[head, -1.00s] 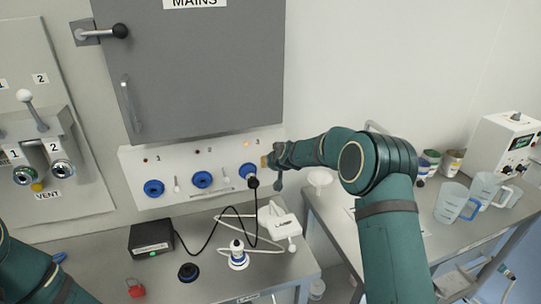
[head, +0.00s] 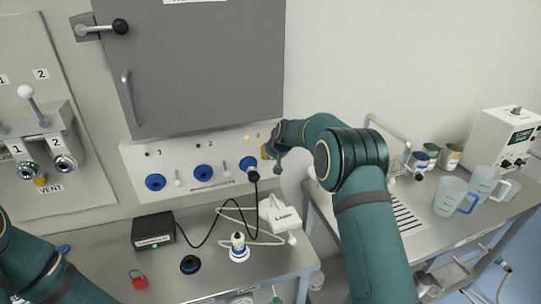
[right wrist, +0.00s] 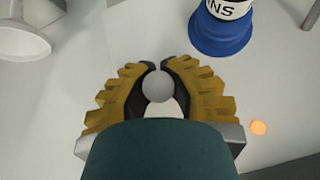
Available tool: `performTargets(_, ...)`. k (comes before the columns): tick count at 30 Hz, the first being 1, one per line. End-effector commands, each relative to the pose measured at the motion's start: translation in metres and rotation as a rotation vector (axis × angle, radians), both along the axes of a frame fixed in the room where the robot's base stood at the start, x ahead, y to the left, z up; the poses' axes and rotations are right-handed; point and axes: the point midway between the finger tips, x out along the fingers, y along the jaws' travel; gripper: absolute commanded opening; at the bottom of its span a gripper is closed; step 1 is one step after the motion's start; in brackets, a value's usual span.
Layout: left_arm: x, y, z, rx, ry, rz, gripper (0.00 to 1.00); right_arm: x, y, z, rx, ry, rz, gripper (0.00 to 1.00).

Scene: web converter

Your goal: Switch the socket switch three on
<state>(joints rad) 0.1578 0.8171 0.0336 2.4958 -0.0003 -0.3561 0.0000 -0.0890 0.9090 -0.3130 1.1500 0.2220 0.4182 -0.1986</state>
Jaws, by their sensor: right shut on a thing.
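The socket panel (head: 220,185) is on the wall under the grey cabinet, with blue sockets and small white switches. Socket three (head: 247,163), at the right end, has a black plug in it. Its orange lamp (head: 247,137) is lit and also shows in the right wrist view (right wrist: 258,128). My right gripper (head: 266,152) is at the panel's right end, beside socket three. In the right wrist view its yellow fingers (right wrist: 158,68) are shut around the round knob of switch three (right wrist: 158,87). The fingers hide this switch in the head view. My left gripper is out of view.
A black box (head: 153,230), a white lamp unit (head: 280,215), cables, a red padlock (head: 138,279) and loose connectors are on the bench below. Jugs (head: 449,196) and cans stand on the right-hand bench.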

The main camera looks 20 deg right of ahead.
Motion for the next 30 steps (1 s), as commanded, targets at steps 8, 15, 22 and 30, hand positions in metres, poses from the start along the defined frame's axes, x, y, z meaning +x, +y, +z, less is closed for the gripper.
performTargets(8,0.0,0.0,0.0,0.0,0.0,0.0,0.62,-0.001,-0.001,0.0,0.0,0.001,0.0,0.51)
performTargets(15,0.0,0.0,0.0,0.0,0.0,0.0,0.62,-0.001,0.0,0.002,0.0,-0.001,0.0,0.51)
performTargets(22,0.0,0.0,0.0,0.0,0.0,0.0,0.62,-0.016,-0.003,0.022,0.001,-0.003,-0.001,0.51)
performTargets(30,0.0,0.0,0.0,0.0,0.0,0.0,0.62,-0.049,-0.009,0.063,0.001,-0.003,0.0,0.51)
